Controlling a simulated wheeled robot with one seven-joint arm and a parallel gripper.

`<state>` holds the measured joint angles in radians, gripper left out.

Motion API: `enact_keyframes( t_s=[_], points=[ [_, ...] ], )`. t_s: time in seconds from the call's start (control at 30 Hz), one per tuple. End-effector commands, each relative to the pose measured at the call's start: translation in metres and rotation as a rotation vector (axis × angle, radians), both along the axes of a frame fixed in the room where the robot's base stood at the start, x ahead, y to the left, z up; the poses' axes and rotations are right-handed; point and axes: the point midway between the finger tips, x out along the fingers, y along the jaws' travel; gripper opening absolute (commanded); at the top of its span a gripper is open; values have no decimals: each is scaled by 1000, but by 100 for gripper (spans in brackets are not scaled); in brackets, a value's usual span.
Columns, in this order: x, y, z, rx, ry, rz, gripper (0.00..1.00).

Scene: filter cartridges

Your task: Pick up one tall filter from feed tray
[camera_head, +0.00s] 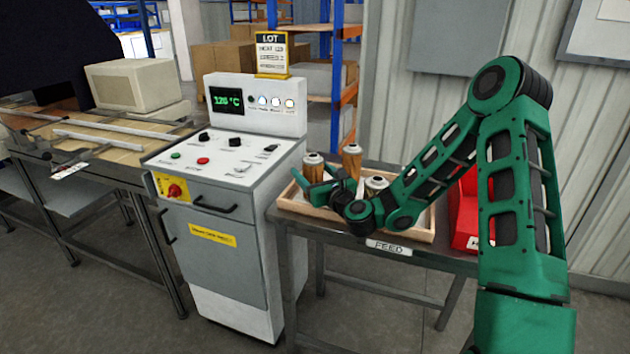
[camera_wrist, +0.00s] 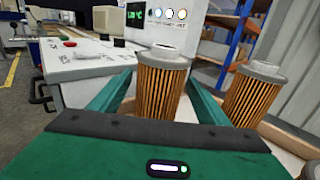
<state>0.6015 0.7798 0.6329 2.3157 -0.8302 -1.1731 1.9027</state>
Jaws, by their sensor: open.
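A filter (camera_wrist: 162,88) with orange-brown pleats and a grey cap stands upright between the fingers of my gripper (camera_wrist: 160,98) in the wrist view. The fingers are open on either side of it; contact cannot be told. A second, similar filter (camera_wrist: 252,95) stands to the right, outside the fingers. In the head view, my gripper (camera_head: 325,187) is low over the feed tray (camera_head: 416,235), beside the left filter (camera_head: 313,167). Another filter (camera_head: 351,161) stands behind, and one more (camera_head: 376,186) to the right, partly hidden by my arm.
The wooden tray sits on a table labelled FEED (camera_head: 388,248). A grey control cabinet (camera_head: 235,180) with a display stands close to its left. A red bin (camera_head: 464,215) is at the table's right, partly behind my arm.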

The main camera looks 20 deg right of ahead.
Motion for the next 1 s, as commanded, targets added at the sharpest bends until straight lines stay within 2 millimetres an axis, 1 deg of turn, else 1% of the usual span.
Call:
enact_keyframes(
  t_s=[0.1, 0.2, 0.3, 0.4, 0.63, 0.67, 0.7, 0.77, 0.8, 0.83, 1.0],
  points=[
    [9, 4, 4, -3, -5, 0, 70],
    [20, 6, 3, -1, -3, 1, 70],
    [26, 7, 2, 0, -1, 1, 70],
    [29, 7, 2, 1, -1, -1, 70],
    [29, 7, 1, 2, 0, -1, 70],
    [29, 7, 1, 2, 0, -1, 62],
    [29, 7, 1, 2, 0, -1, 53],
    [29, 7, 1, 2, 0, -1, 39],
    [29, 7, 1, 2, 0, -1, 29],
    [29, 7, 1, 2, 0, -1, 23],
    [29, 7, 2, 2, -1, -1, 23]
  ],
)
